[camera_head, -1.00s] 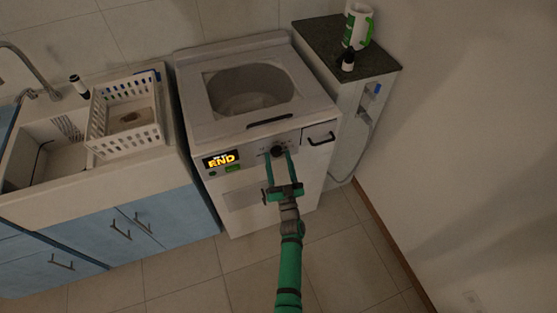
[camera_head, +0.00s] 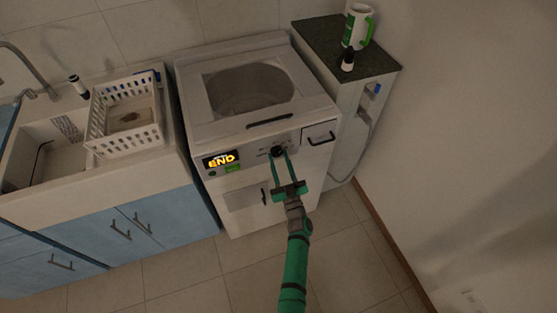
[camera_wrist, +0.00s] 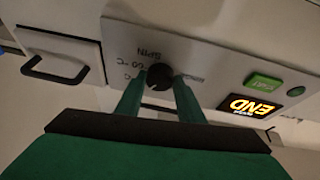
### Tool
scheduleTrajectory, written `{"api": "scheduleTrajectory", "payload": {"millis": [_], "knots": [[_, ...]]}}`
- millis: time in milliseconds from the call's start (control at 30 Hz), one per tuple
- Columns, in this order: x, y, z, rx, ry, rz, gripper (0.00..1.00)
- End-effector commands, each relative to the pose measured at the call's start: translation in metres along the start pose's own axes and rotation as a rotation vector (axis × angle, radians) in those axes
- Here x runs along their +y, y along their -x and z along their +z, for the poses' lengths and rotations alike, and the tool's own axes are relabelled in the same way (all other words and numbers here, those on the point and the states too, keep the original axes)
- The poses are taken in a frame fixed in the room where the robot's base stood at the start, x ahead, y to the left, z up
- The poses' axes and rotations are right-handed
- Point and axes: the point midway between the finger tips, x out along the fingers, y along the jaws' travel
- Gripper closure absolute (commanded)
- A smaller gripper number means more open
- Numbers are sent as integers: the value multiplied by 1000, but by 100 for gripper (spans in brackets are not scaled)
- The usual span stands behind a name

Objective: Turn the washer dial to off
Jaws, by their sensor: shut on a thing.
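The washer (camera_head: 225,122) is a white top-loading machine against the wall. Its dial (camera_wrist: 160,75) is a small black knob on the front panel, with "SPIN" and temperature marks printed around it. My green gripper (camera_wrist: 160,92) is at the front panel with its two fingers on either side of the dial, shut on it. In the head view my gripper (camera_head: 279,158) reaches the dial from the front. The display (camera_head: 221,160) glows yellow and reads "END"; it shows upside down in the wrist view (camera_wrist: 250,106). The fingers partly hide the dial's sides.
A drawer with a black handle (camera_head: 322,138) is right of the dial. A green button (camera_wrist: 264,81) is by the display. A sink with a white basket (camera_head: 128,143) stands left. A dark-topped cabinet (camera_head: 325,38) with a mug (camera_head: 356,25) stands right. The floor in front is clear.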

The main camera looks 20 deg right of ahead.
Motion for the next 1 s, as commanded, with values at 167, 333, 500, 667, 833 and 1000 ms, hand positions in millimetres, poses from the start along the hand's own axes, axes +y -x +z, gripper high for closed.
{"api": "scheduleTrajectory", "payload": {"millis": [167,333,500,667,833,1000], "knots": [[3,0,0,12,148,-62,88],[5,0,0,20,282,-120,88],[6,0,-1,28,397,-171,88],[6,0,-1,33,477,-205,88],[6,0,-1,37,531,-230,88],[6,0,-1,39,556,-241,88]]}}
